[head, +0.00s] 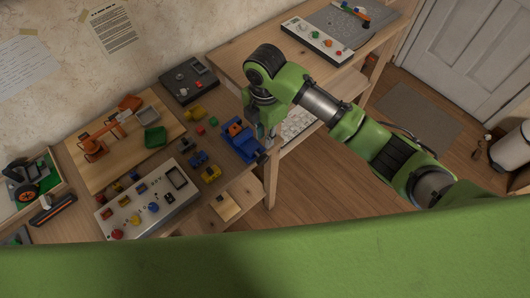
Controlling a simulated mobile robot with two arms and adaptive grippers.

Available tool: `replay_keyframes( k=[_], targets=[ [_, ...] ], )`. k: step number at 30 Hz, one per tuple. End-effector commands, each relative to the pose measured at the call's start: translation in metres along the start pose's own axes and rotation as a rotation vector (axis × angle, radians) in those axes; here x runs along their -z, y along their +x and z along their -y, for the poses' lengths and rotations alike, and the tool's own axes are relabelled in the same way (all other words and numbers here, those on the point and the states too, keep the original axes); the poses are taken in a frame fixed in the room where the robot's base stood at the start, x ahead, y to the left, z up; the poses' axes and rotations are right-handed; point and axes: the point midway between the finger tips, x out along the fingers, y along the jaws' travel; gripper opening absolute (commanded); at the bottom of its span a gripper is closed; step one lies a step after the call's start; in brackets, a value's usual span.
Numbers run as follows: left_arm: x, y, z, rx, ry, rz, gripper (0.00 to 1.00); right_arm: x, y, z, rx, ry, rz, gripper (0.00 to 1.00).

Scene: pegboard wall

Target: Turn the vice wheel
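The blue vice (242,150) sits at the right front edge of the brown workbench, with an orange piece (235,129) in or on it. A small dark part at the vice's right end may be its wheel; it is too small to make out clearly. My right arm reaches in from the right, and my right gripper (268,137) points down just right of the vice, close to that end. I cannot tell whether it touches the vice. Its fingers are small and partly hidden, so their opening is unclear. My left gripper is not in view.
A white control panel (133,222), small blue and yellow blocks and a dark box (188,80) lie left of the vice. A second wooden table (232,53) stands behind my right arm.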

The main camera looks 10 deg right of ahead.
Motion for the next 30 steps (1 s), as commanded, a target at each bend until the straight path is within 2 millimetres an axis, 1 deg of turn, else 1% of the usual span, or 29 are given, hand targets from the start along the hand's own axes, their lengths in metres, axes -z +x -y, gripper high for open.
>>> replay_keyframes(
  k=[1, 9, 12, 15, 18, 21, 30],
  targets=[
    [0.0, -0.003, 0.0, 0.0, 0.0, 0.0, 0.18, 0.001, 0.01, 0.002, 0.006, 0.001, -0.002, 0.18],
    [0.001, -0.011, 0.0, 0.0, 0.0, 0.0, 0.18, 0.0, 0.068, 0.002, 0.007, 0.001, -0.002, 0.18],
    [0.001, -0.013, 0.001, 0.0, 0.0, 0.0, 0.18, 0.001, 0.086, 0.002, 0.005, -0.001, -0.002, 0.18],
    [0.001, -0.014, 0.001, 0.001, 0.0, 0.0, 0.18, 0.001, 0.101, 0.001, 0.004, -0.001, -0.002, 0.18],
    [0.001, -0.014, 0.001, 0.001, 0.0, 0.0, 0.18, 0.0, 0.11, 0.001, 0.003, -0.002, -0.001, 0.18],
    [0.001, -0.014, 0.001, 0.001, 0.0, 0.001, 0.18, 0.0, 0.115, 0.001, 0.001, -0.002, -0.001, 0.18],
    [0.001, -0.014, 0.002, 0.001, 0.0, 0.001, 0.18, 0.0, 0.117, 0.001, 0.001, -0.002, -0.001, 0.18]
  ],
)
